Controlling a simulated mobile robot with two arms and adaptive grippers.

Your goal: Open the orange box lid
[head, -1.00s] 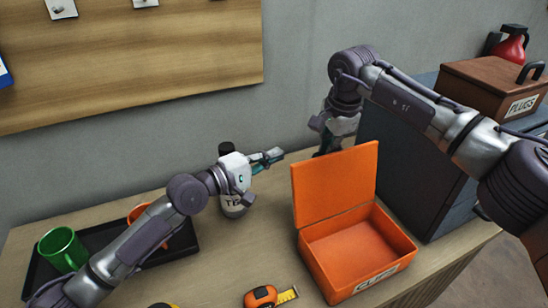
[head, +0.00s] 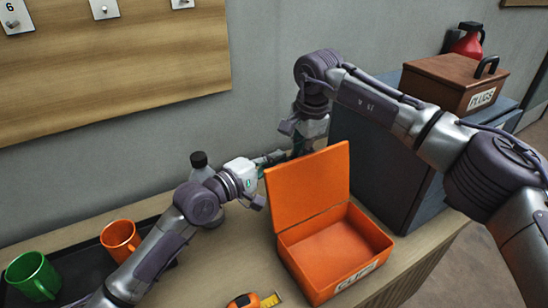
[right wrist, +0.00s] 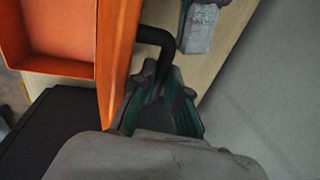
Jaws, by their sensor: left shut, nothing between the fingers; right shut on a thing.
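The orange box (head: 335,250), labelled with what looks like "CLIPS", stands on the bench with its lid (head: 308,190) raised about upright and its empty inside showing. My right gripper (right wrist: 160,95) is behind the lid, shut on the lid's black handle (right wrist: 155,36) in the right wrist view. In the head view the lid's edge hides part of this gripper. My left gripper (head: 272,158) is shut and empty, left of the lid near its upper left corner, close to my right gripper. The box interior (right wrist: 48,28) also shows in the right wrist view.
A dark cabinet (head: 372,165) stands close right of the box, with a brown PLUGS box (head: 445,85) on top. An orange tape measure (head: 245,300) lies in front. A dark-capped bottle (head: 200,168) stands behind my left arm. A green mug (head: 35,278) and an orange mug (head: 120,238) are left.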

